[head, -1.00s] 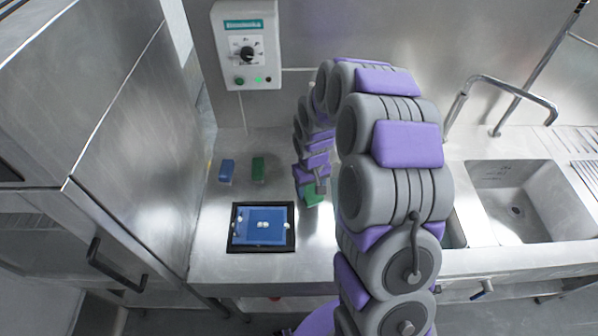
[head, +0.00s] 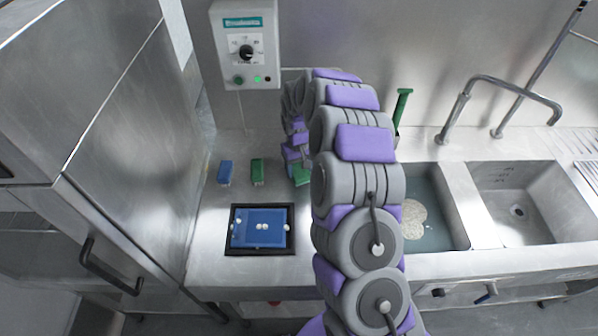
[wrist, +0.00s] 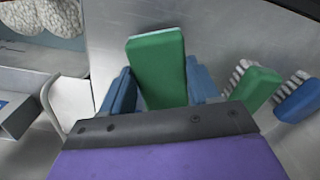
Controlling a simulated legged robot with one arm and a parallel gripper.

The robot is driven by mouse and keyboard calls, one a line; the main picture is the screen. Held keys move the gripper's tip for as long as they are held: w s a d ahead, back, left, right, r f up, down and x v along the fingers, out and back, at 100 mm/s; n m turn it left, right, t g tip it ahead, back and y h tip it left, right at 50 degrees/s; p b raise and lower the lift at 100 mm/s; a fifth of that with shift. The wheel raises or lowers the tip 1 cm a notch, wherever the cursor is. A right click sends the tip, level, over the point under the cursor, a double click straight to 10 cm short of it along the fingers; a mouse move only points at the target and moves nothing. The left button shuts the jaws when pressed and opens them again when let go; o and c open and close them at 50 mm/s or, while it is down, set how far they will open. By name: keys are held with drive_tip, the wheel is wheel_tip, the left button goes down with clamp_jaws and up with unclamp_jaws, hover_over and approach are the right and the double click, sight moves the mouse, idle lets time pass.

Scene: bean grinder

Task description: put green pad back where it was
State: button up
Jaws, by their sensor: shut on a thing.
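My gripper (wrist: 160,92) is shut on a green pad (wrist: 158,68), which stands up between its blue fingers in the wrist view. In the head view the held green pad (head: 301,175) shows at the end of my arm, above the steel counter. A second green pad (head: 257,171) with pale bristles lies on the counter to its left; it also shows in the wrist view (wrist: 250,87). A blue pad (head: 225,172) lies left of that and appears at the right in the wrist view (wrist: 298,103). Whether the held pad touches the counter cannot be told.
A black-framed blue tray (head: 236,246) with small white pieces lies in front of the pads. A control box (head: 246,60) hangs on the wall behind. At the right are a water-filled basin (head: 440,225) with a pale round mass, a green handle (head: 402,105) and an empty sink (head: 520,200).

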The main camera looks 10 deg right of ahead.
drive_tip(key=shift+a+f, duration=0.25)
drive_tip(key=shift+f, duration=0.85)
drive_tip(key=shift+a+r, duration=0.1)
drive_tip(key=o, duration=0.9)
drive_tip(key=shift+d, duration=0.2)
drive_tip(key=shift+o, duration=0.2)
